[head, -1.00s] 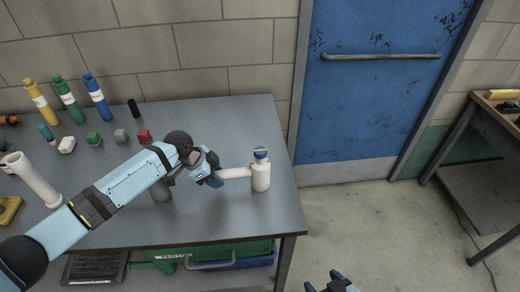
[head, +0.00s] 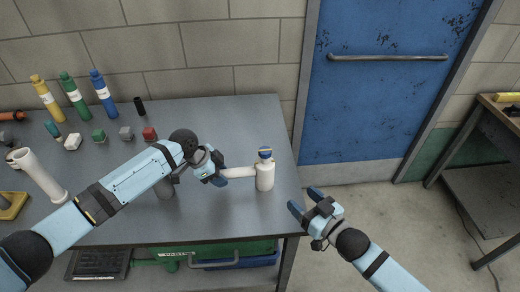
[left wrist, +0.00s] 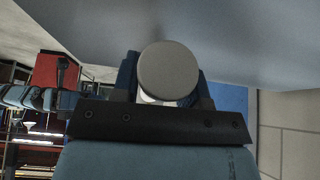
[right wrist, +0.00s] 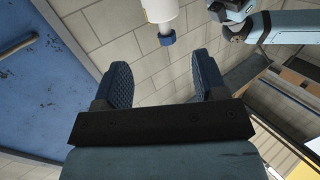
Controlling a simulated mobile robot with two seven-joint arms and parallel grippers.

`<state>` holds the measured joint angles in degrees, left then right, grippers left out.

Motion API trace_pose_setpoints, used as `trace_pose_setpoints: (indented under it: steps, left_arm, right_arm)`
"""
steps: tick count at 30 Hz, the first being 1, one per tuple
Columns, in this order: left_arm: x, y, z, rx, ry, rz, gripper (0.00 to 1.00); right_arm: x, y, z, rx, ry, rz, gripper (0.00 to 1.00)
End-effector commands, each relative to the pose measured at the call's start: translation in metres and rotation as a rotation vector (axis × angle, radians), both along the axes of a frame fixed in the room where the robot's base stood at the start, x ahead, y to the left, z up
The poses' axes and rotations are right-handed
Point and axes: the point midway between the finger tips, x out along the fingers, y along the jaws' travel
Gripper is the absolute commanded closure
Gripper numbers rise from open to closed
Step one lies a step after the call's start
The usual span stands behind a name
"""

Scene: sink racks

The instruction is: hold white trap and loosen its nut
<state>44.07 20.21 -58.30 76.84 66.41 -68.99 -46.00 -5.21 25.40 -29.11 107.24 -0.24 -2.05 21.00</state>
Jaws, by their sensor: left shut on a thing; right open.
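The white trap (head: 265,177) stands upright near the right edge of the table, with a side pipe (head: 239,172) reaching left. Its nut (head: 265,153) is a blue cap with a yellow mark on top. My left gripper (head: 222,174) is shut on the side pipe; the pipe's round end (left wrist: 168,70) fills the jaws in the left wrist view. My right gripper (head: 305,200) is open and empty, off the table's right edge, apart from the trap. In the right wrist view the trap (right wrist: 160,10) and blue nut (right wrist: 167,39) show beyond the open fingers (right wrist: 165,85).
Yellow, green and blue bottles (head: 103,92), small coloured blocks (head: 126,133) and a black cylinder (head: 139,106) stand at the back left of the table (head: 225,115). A white pipe (head: 40,175) lies at left. The table around the trap's right side is clear. A blue door (head: 375,100) is behind.

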Motion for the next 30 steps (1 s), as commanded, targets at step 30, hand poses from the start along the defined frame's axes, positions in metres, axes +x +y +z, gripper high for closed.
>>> trace_pose_setpoints:
  steps: [30]
  left_arm:
    - [0.000,0.000,-0.001,0.001,0.001,0.000,0.81]
  right_arm:
    - [0.101,0.026,0.054,0.012,-0.050,0.480,0.35]
